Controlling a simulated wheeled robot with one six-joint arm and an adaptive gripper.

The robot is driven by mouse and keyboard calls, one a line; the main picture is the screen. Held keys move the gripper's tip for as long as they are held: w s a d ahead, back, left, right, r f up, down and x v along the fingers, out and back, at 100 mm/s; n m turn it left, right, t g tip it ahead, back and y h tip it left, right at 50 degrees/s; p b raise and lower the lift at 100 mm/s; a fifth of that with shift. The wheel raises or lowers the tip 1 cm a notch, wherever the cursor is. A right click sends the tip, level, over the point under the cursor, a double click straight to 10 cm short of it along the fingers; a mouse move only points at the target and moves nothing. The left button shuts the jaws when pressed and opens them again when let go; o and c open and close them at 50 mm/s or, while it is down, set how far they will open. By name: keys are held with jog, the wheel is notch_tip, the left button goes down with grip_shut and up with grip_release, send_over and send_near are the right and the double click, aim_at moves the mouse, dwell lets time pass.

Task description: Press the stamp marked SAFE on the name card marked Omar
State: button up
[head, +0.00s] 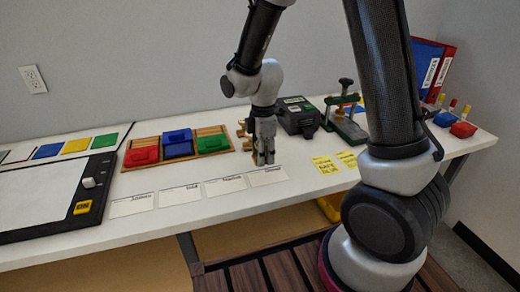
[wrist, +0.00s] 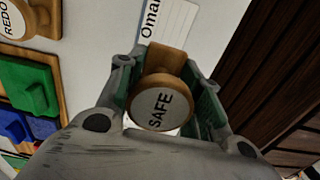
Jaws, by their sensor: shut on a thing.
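My gripper (head: 264,158) is shut on the wooden SAFE stamp (wrist: 163,106). In the wrist view its round label faces the camera between the two fingers (wrist: 166,92). The stamp looks upright, its base pointing away from the camera. The white card marked Omar (wrist: 178,24) lies just beyond the stamp, partly hidden by it. In the head view this seems to be the rightmost card (head: 272,178), with my fingertips close over its back part. I cannot tell whether the stamp touches the card.
A REDO stamp (wrist: 10,18) stands at the back. Several other cards (head: 180,194) lie in a row to the left. A wooden tray with coloured blocks (head: 178,143) is behind them. A dark box (head: 298,117) and green press (head: 346,122) stand right. Yellow notes (head: 326,165) lie nearby.

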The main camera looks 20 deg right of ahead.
aim_at(264, 178)
jog(key=shift+s+d+f, duration=0.15)
jog(key=shift+d, duration=0.05)
jog(key=shift+f, duration=2.8)
jog(key=shift+f, duration=0.65)
jog(key=shift+r, duration=2.55)
